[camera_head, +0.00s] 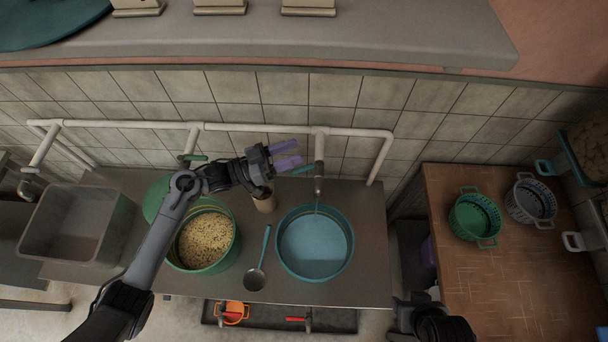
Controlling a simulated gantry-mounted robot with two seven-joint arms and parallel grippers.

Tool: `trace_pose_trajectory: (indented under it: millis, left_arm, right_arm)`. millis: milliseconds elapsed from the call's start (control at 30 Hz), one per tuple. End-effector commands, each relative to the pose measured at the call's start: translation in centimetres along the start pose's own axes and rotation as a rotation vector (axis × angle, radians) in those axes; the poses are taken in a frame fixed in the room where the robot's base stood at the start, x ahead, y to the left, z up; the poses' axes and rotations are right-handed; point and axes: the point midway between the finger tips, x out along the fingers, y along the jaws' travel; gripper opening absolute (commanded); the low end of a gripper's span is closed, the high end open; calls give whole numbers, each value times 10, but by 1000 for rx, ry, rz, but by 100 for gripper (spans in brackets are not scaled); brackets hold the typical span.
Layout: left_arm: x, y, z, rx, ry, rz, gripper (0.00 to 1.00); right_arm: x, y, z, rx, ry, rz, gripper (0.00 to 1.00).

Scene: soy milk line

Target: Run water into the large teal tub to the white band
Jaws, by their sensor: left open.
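The large teal tub (348,262) stands on the metal counter below the tap (319,182). Its inside shows a pale blue, water-like surface, and a thin stream seems to fall from the spout into it. I cannot make out the white band or the exact level. The tap has a teal lever (303,169) pointing left. My left gripper (287,155) is open and empty, its purple fingers just up and left of the lever, apparently not around it. Only dark parts of my right arm show at the bottom right; its fingers do not show.
A green tub of soybeans (205,240), a ladle (256,272) and a brown cup (265,202) are left of the teal tub. A grey basin (77,225) is far left. Green (474,217) and grey baskets (531,201) stand on the wooden table (500,285). White pipes (255,128) run behind.

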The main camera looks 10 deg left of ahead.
Motion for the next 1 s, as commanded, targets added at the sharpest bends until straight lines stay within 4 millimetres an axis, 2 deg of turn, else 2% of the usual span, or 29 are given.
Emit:
trace_pose_trajectory:
  millis: [33,100,200,300,467,800,1000]
  left_arm:
    - [-25,-5,32,-15,-30,-11,43]
    - [-48,-10,53,-26,-69,-34,43]
    - [-71,-14,77,-38,-105,-58,43]
    - [-78,-12,91,-50,-124,-65,43]
    - [-67,-11,94,-57,-124,-66,43]
    - [-13,-14,101,-58,-124,-67,43]
    - [12,-16,105,-59,-127,-67,43]
  right_arm:
    - [18,0,6,1,-1,0,43]
    - [26,-1,8,2,-3,-2,43]
    - [34,-3,11,4,-3,-4,43]
    - [37,-3,12,5,-3,-5,43]
    - [34,-3,11,5,-1,-4,43]
    - [29,-1,10,0,0,0,43]
    - [28,0,10,-5,0,4,43]
